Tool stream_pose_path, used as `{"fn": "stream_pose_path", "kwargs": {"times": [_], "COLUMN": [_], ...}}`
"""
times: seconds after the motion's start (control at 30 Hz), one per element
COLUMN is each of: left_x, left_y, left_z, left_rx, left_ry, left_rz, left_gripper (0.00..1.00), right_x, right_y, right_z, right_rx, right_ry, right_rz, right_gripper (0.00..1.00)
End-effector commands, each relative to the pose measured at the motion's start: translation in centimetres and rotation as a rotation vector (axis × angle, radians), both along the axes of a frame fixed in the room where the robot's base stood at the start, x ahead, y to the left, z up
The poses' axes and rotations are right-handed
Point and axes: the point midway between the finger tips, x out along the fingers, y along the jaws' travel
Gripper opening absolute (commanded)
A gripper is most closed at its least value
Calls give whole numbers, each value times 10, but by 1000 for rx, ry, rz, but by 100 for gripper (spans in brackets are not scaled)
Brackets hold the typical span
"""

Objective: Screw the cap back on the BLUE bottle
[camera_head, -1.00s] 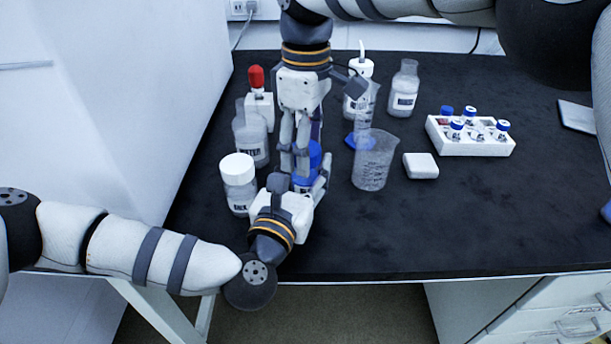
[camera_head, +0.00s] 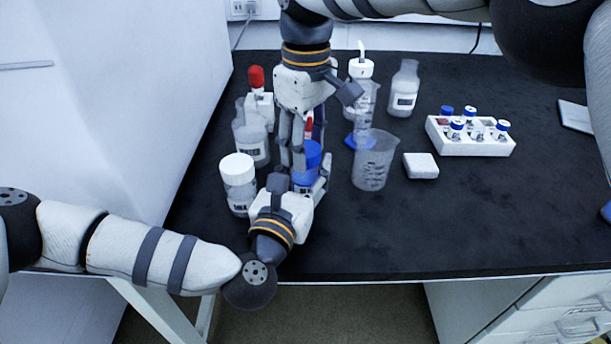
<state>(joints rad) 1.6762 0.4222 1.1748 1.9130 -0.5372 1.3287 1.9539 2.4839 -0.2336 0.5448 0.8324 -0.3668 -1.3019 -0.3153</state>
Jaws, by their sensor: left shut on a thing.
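The BLUE bottle (camera_head: 305,181) stands near the front left of the bench, mostly hidden behind my grippers. Its blue top (camera_head: 309,154) shows between the fingers, and I cannot tell how the cap sits on the neck. My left gripper (camera_head: 298,184) comes in low from the front left and is shut on the bottle's body. My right gripper (camera_head: 303,155) points down from above, its fingers at the blue top. Whether these fingers grip the cap is hidden.
A white-capped jar (camera_head: 238,183) stands close at the left, with a clear bottle (camera_head: 250,140) and a red-topped bottle (camera_head: 257,103) behind. A beaker (camera_head: 372,162) stands close at the right. A vial rack (camera_head: 470,144) is farther right. The front right bench is clear.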

Motion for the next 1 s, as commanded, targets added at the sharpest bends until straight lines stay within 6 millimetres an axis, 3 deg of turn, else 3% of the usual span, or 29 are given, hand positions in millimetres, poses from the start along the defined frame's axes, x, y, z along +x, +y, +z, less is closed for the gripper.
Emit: {"fn": "stream_pose_path", "kwargs": {"times": [0.1,0.37,0.7,1.0], "left_x": [0,0,0,0], "left_y": [0,0,0,0], "left_z": [-1,-1,-1,-1], "left_rx": [2,2,2,2], "left_ry": [3,3,3,3], "left_rz": [0,0,0,0], "left_gripper": [0,0,0,0], "right_x": [-1,0,0,0], "right_y": [0,0,0,0], "right_z": [-1,0,41,45], "right_rx": [1,1,1,1], "right_ry": [3,1,1,1], "right_rz": [2,2,2,3], "right_gripper": [62,62,62,59]}}
